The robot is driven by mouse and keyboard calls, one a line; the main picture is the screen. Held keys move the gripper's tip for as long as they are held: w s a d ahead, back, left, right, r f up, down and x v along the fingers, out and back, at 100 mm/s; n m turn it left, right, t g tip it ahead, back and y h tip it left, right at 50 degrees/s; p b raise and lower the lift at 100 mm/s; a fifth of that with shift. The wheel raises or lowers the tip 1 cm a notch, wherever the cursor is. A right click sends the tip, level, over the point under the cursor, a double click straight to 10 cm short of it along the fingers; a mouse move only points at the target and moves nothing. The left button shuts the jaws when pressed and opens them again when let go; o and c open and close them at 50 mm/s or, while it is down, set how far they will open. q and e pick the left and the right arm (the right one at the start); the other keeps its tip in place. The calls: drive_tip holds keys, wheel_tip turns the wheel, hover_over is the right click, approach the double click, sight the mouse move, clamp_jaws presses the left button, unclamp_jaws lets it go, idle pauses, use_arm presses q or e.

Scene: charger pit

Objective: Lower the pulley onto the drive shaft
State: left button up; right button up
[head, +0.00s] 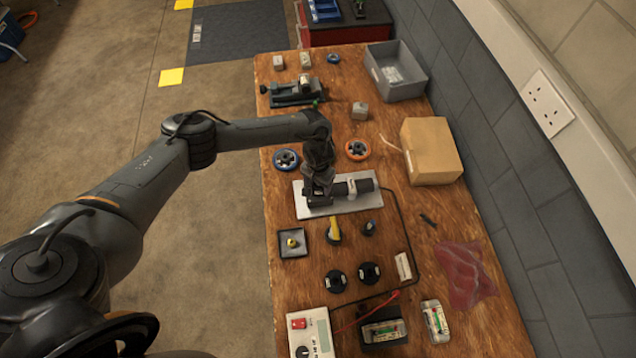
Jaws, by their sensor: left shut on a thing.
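My left gripper (318,190) reaches down over a pale metal plate (305,211) in the middle of the bench. It is shut on a dark part low by the plate. The gripper hides most of this part, and I cannot tell whether it is the pulley or touches anything below. A dark motor-like cylinder (352,187) lies on the plate, to the right of the gripper. No drive shaft can be made out clearly. A blue-rimmed wheel (286,159) and an orange-rimmed wheel (357,149) lie flat beyond the plate. My right gripper is not in view.
A square tray (285,252) with a yellow-topped piece and several dark knobs (336,280) are nearer. A meter box (312,335) stands at the front. A vise (292,93), grey bin (397,72) and cardboard box (431,151) are farther back. A cable runs right of the plate.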

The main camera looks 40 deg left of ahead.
use_arm(q)
drive_tip(key=shift+f, duration=0.2)
idle(0.6)
drive_tip(key=o, duration=1.2)
drive_tip(key=shift+r, duration=0.4)
wheel_tip(320, 180, up, 10)
drive_tip(key=p, duration=0.2)
